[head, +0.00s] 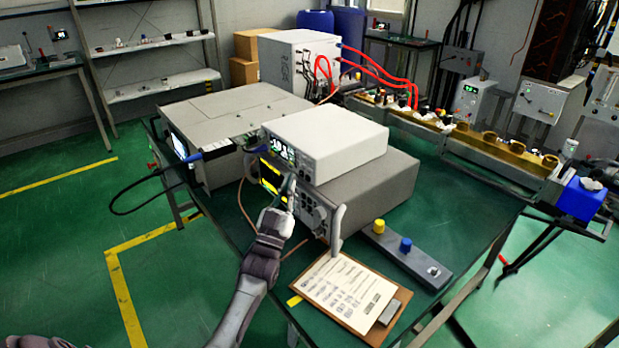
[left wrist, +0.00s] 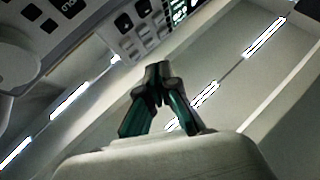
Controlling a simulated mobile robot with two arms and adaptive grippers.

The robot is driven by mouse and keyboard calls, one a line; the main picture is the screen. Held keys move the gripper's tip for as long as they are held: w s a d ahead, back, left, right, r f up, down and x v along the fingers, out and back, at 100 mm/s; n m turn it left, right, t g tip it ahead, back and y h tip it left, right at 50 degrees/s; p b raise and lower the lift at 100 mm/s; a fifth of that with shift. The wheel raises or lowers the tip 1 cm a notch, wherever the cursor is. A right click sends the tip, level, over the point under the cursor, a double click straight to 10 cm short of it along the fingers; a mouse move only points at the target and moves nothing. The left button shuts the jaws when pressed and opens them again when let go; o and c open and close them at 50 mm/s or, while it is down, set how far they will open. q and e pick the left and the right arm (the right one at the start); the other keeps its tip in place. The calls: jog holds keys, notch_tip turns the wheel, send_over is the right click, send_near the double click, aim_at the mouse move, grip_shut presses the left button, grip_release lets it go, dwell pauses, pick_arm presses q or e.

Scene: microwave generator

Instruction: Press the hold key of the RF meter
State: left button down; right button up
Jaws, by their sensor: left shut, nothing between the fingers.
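The white meter (head: 325,140), with a lit numeric display (head: 278,146) on its front, lies on top of a wider grey instrument (head: 375,185) with a yellow-lit screen (head: 270,177). I take the white one as the RF meter; its label is unreadable. My left gripper (head: 290,187) is shut and empty in front of the stacked fronts. In the left wrist view, its closed fingertips (left wrist: 158,70) point toward a light panel with dark square keys (left wrist: 133,18). My right gripper is not in view.
A clipboard (head: 345,290) and a grey box with yellow and blue knobs (head: 405,255) lie at the bench front. A grey handle (head: 338,230) sticks out at the lower instrument's front.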

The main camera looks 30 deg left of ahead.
aim_at(311, 172)
pick_arm(q)
jog(key=shift+w+d+b, duration=0.25)
jog(key=shift+w, duration=0.3)
jog(key=shift+w+d+b, duration=0.2)
jog(key=shift+w+d, duration=0.05)
jog(key=shift+w, duration=0.3)
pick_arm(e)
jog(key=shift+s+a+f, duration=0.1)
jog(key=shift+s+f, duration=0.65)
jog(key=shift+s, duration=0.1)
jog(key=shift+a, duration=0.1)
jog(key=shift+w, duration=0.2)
pick_arm(q)
jog(key=shift+w, duration=0.15)
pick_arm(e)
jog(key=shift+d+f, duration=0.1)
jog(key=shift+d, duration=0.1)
pick_arm(q)
jog(key=shift+w+d, duration=0.15)
jog(key=shift+w, duration=0.1)
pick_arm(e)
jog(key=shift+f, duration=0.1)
